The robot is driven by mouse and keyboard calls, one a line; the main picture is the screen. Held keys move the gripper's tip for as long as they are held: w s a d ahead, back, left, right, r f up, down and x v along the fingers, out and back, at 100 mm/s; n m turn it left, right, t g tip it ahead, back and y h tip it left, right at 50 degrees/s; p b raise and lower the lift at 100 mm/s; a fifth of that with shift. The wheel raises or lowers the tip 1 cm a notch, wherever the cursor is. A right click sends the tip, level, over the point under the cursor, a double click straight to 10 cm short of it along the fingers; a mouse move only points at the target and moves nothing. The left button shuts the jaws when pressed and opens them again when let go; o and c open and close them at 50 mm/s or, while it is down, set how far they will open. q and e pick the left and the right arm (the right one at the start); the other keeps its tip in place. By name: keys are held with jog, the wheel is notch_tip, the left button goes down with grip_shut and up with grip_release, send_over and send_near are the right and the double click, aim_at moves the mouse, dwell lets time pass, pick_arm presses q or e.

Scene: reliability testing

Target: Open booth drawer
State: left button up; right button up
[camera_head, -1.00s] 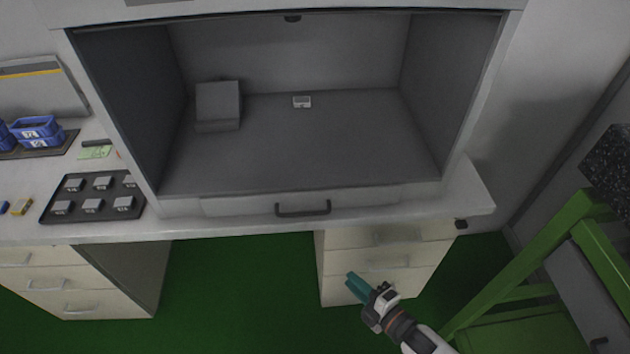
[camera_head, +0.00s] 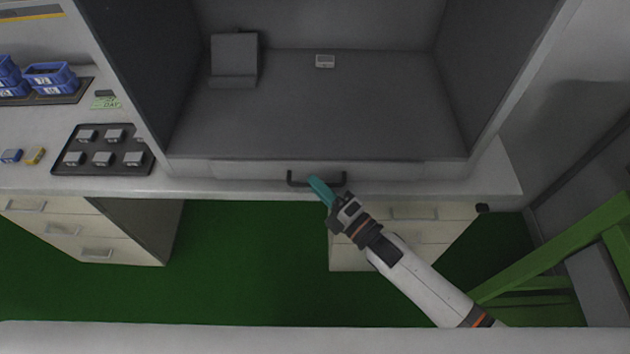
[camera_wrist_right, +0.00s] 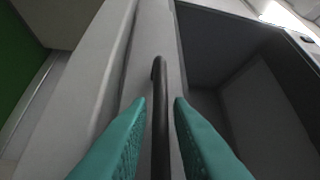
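The booth (camera_head: 375,125) is a grey open-fronted box on the white table. Its drawer (camera_head: 240,171) is a shallow light panel along the bottom front edge and looks closed. A dark bar handle (camera_head: 297,183) sits at the middle of the drawer front. My right gripper (camera_head: 317,186) has teal fingers and is at the handle. In the right wrist view, the fingers stand apart on either side of the handle (camera_wrist_right: 160,120), with small gaps between them and the bar. My left gripper is not in view.
Inside the booth are a grey block (camera_head: 234,60) and a small light piece (camera_head: 325,61). A black tray (camera_head: 101,170) with several small parts and blue bins (camera_head: 50,76) are on the table at left. A green frame (camera_head: 560,250) stands at right. Green floor lies in front.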

jog(key=shift+w+a+r, duration=0.1)
jog(key=shift+w+a, duration=0.4)
grip_shut()
jog(key=shift+s, duration=0.15)
jog(key=s+p, duration=0.4)
jog(key=s, duration=1.9)
jog(key=shift+s+p, duration=0.3)
jog(key=shift+p, duration=0.05)
grip_release()
